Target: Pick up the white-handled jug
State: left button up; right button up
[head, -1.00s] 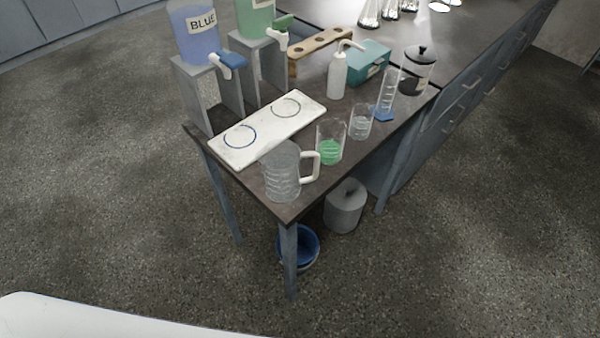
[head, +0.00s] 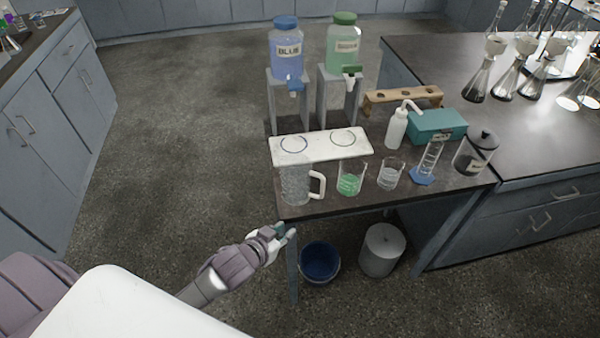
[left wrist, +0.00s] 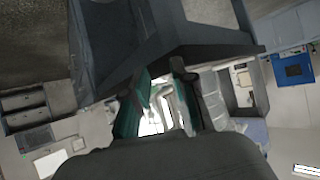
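The white-handled jug (head: 296,184) is clear and ribbed and stands upright at the front left corner of the dark table. Its white handle (head: 318,185) points to the right. My left gripper (head: 284,231) is below and in front of the jug, by the table's front edge and near leg, apart from the jug. In the left wrist view my left gripper (left wrist: 162,98) has its green-padded fingers apart, with a pale shape seen between them that I cannot identify surely. My right gripper is not in view.
A beaker of green liquid (head: 350,179) stands just right of the handle, then a clear beaker (head: 390,174) and a graduated cylinder (head: 429,160). A white board (head: 325,147) lies behind the jug. A blue bucket (head: 320,264) and grey bin (head: 381,250) stand below.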

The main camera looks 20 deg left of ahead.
pick_arm(q)
jog(key=t+h+p, duration=0.1)
jog(key=t, duration=0.1)
send_near(322, 188)
jog(key=p+x, duration=0.1)
jog(key=x, duration=0.9)
jog(key=shift+a+f+p, duration=0.1)
jog(key=shift+f+p, duration=0.05)
jog(key=shift+p, duration=0.25)
jog(key=shift+w+f, duration=0.15)
jog(key=shift+w, duration=0.15)
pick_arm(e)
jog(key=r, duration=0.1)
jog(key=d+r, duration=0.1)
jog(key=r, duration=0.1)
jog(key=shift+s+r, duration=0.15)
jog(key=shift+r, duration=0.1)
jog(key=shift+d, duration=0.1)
pick_arm(q)
jog(key=c, duration=0.5)
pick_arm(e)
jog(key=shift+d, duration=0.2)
